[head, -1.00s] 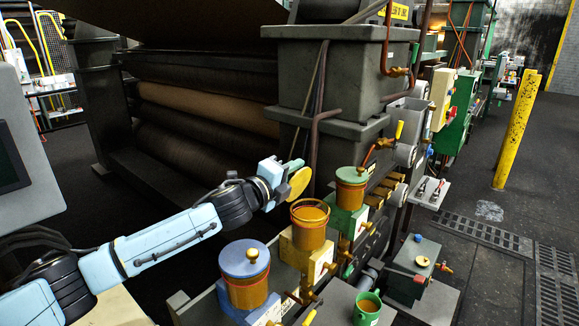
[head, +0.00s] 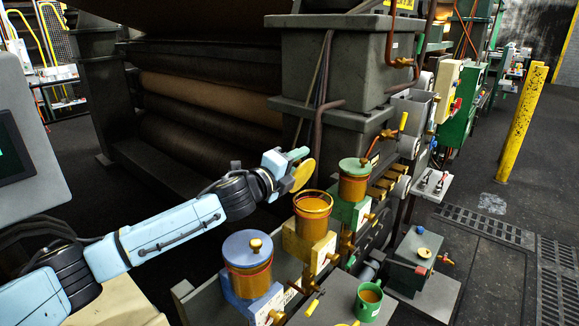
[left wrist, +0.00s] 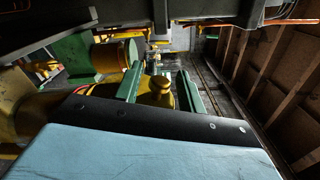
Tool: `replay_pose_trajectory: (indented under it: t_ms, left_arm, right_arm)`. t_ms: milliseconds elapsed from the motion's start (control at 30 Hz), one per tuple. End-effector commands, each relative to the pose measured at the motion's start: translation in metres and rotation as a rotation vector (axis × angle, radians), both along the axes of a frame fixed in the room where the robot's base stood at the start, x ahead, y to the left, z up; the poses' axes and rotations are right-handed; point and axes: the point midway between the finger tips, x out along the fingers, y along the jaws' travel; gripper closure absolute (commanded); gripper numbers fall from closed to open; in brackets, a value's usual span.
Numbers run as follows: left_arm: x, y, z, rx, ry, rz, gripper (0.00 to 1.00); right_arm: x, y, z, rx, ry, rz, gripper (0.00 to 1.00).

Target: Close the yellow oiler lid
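The yellow oiler (head: 313,222) is an amber cup on a yellow block, between two other oilers. Its round yellow lid (head: 304,174) stands up on edge, open, at the cup's far left. My left gripper (head: 296,156) is at the back of this lid. A gap shows at the right finger; contact at the left finger is unclear. The lid's hinge is not clear. My right gripper is out of view.
The blue-lidded oiler (head: 247,262) in front and the green-lidded oiler (head: 354,182) behind are both closed. A green mug (head: 368,303) stands at the front right. Dark machine rollers (head: 200,110) lie behind my arm. Open floor is at the right.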

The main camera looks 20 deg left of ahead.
Motion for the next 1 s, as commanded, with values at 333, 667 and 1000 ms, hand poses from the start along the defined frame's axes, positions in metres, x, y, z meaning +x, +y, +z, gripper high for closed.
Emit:
replay_pose_trajectory:
  t_ms: [333,667,1000]
  left_arm:
    - [-0.043,0.016,-0.003,0.003,0.001,0.000,0.60]
    - [-0.102,0.036,-0.003,0.005,0.001,0.000,0.60]
    - [-0.126,0.044,-0.001,0.000,0.001,0.001,0.60]
  right_arm:
    - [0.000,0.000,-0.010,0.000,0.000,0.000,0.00]
    - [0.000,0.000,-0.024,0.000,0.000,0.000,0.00]
    - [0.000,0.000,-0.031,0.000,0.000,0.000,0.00]
